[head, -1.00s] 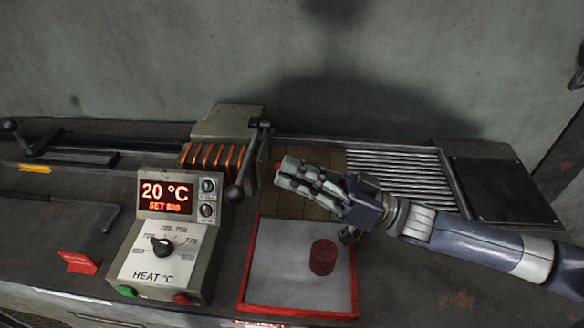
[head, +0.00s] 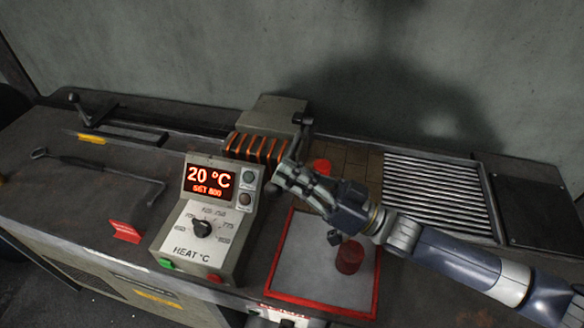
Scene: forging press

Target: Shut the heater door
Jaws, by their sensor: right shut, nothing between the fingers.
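The heater (head: 276,106) is a grey box at the back centre, with orange-glowing bars (head: 256,147) exposed on its front. A dark lever (head: 303,123) is on its right side. The lever's lower end is largely hidden by my gripper and the control box, and I cannot make out a separate door panel. My right gripper (head: 284,174) is shut and empty, its fingertips pointing left just in front of the lever. I cannot tell whether they touch it. My left gripper is not in view.
The control box (head: 207,222) reads 20 °C, left of my gripper. A red-rimmed tray (head: 322,308) holds a red cylinder (head: 350,258) below my arm. Another red piece (head: 321,167) lies behind my gripper. A roller rack (head: 438,193) is at right, a hooked rod (head: 95,168) at left.

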